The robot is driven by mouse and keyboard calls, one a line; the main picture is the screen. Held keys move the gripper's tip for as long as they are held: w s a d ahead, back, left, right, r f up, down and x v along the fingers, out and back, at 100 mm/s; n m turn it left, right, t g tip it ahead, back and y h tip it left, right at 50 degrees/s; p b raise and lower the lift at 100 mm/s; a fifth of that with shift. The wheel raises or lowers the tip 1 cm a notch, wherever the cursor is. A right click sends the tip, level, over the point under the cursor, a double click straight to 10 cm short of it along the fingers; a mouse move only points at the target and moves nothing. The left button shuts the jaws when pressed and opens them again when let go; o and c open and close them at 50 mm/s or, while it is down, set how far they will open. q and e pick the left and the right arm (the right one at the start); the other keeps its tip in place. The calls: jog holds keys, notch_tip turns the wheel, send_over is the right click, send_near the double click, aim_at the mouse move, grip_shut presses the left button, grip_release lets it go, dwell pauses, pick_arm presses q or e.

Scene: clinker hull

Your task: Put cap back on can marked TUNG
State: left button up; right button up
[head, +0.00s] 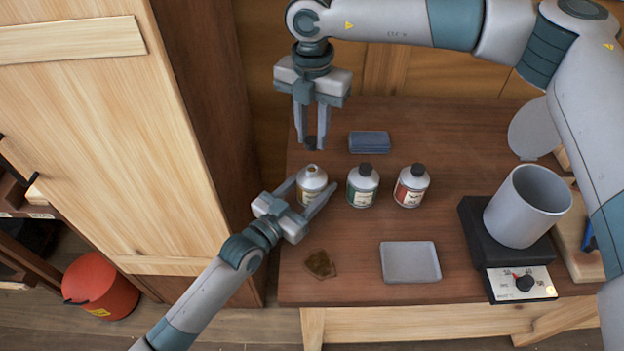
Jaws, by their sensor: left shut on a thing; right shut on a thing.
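Three cans stand in a row on the wooden bench. The leftmost can (312,184) has a cream label and an open, uncapped neck; its lettering is too small to read. My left gripper (312,196) is shut on this can, with a finger on either side of it. My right gripper (311,141) points down above and behind the can, shut on a small black cap (311,143). The cap is apart from the neck. The middle can (362,187) has a green label and a black cap. The right can (411,187) has a red label and a black cap.
A blue folded cloth (369,142) lies behind the cans. A grey tray (410,263) and a brown scrap (320,265) lie in front. A grey pot (527,206) stands on a black heater with a dial (524,284) at right. A tall wooden cabinet (120,130) is at left.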

send_over(313, 168)
jog(key=shift+w+f, duration=0.1)
jog(key=shift+f, duration=2.35)
jog(key=shift+f, duration=0.9)
jog(key=shift+f, duration=0.55)
jog(key=m, duration=1.3)
jog(key=o, duration=1)
